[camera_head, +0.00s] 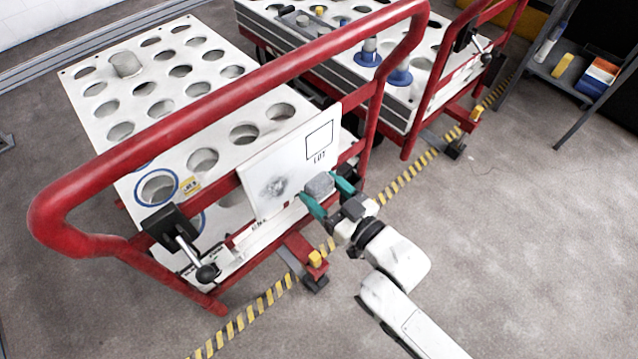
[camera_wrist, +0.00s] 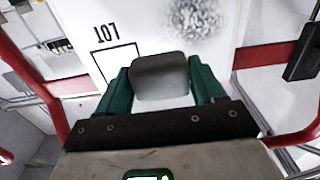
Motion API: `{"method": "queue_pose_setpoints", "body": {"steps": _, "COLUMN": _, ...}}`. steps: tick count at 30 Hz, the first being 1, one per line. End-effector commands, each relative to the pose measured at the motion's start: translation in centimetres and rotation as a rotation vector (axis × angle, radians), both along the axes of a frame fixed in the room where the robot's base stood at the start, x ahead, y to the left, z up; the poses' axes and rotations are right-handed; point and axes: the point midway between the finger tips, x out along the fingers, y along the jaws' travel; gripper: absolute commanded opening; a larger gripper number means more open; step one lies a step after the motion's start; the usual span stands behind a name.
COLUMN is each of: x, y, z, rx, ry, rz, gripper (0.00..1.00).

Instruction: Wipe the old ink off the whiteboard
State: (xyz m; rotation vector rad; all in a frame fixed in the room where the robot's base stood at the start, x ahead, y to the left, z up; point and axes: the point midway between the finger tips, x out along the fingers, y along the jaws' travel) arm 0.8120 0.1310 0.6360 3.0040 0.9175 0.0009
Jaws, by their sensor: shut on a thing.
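The whiteboard (camera_head: 252,185) hangs on the red rail of a cart. It bears a printed square outline with "LOT" under it, and a grey smudge of ink (camera_head: 275,187) left of my gripper. The smudge also shows at the top of the wrist view (camera_wrist: 196,15). My gripper (camera_head: 327,190) has green fingers shut on a grey block-shaped eraser (camera_head: 319,184). The eraser (camera_wrist: 160,77) sits between the fingers in the wrist view, in front of the board near the printed square. I cannot tell whether it touches the board.
The cart's red handrail (camera_head: 200,110) curves above and left of the board. A black lever (camera_head: 188,245) sticks out at the board's lower left. A second cart (camera_head: 400,90) stands behind, and a shelf (camera_head: 570,75) at the far right. The floor at right is clear.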

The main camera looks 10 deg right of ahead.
Motion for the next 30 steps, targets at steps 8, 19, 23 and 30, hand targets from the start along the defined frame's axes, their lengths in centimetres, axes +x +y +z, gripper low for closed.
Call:
{"method": "queue_pose_setpoints", "body": {"steps": 8, "x": -0.2, "y": -0.1, "z": 0.0, "rx": 0.0, "ry": 0.0, "rz": 0.0, "gripper": 0.39}}
{"method": "queue_pose_setpoints", "body": {"steps": 19, "x": -2.4, "y": -1.6, "z": 0.1, "rx": 0.001, "ry": 0.0, "rz": 0.0, "gripper": 0.39}}
{"method": "queue_pose_setpoints", "body": {"steps": 23, "x": -2.5, "y": -1.7, "z": 0.0, "rx": 0.001, "ry": 0.0, "rz": 0.0, "gripper": 0.39}}
{"method": "queue_pose_setpoints", "body": {"steps": 30, "x": -2.5, "y": -1.6, "z": 0.0, "rx": 0.001, "ry": -0.001, "rz": 0.001, "gripper": 0.39}}
